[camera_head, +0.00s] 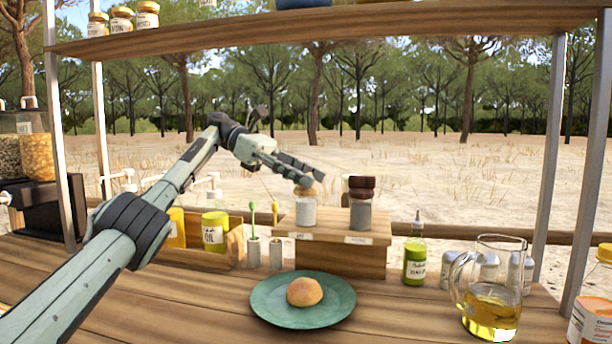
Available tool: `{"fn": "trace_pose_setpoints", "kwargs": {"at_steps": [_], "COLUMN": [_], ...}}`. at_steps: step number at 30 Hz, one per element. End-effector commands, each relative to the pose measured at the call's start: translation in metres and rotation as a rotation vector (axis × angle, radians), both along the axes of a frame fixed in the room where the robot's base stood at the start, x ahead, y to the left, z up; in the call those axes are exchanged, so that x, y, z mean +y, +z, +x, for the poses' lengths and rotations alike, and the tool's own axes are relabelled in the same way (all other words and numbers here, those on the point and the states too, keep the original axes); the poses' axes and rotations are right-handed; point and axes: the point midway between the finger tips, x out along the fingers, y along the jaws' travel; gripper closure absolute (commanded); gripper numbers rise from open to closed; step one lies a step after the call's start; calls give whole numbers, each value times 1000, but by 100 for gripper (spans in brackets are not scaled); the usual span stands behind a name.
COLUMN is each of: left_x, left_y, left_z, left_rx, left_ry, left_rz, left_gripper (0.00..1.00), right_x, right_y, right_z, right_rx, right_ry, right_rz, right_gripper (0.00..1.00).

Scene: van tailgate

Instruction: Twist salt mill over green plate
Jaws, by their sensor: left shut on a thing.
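The salt mill (306,213), with a clear body, pale contents and a light wooden top, is upright at the left side of the wooden stand (340,262). My left gripper (308,182) reaches it from the upper left and is shut on its top, which the fingers partly hide. I cannot tell whether the mill's base touches the stand. The green plate (267,305) lies on the counter in front of the stand, with a round bun (304,292) on it. My right gripper is not in view.
A dark-topped mill (361,203) stands close to the right of the salt mill. A green bottle (414,256) and a glass jug (492,295) are to the right. A yellow tin (214,232) and small brush holders (254,252) are to the left. A shelf (330,24) spans above.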

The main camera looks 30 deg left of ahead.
Motion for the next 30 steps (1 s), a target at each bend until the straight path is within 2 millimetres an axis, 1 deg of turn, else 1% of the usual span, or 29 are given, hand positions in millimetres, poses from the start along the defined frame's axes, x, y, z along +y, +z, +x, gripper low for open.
{"fn": "trace_pose_setpoints", "kwargs": {"at_steps": [6, 7, 12, 30], "left_x": [0, 0, 0, 0], "left_y": [-2, -2, -2, -1], "left_z": [-1, -1, 0, 0], "left_rx": [5, 6, 4, 1], "left_ry": [-3, -2, -1, 9], "left_rz": [4, 4, 3, 2], "left_gripper": [85, 55, 34, 34], "right_x": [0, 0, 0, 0], "right_y": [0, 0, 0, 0], "right_z": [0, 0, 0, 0], "right_rx": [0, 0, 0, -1], "right_ry": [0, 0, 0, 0], "right_rz": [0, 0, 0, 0], "right_gripper": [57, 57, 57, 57]}}
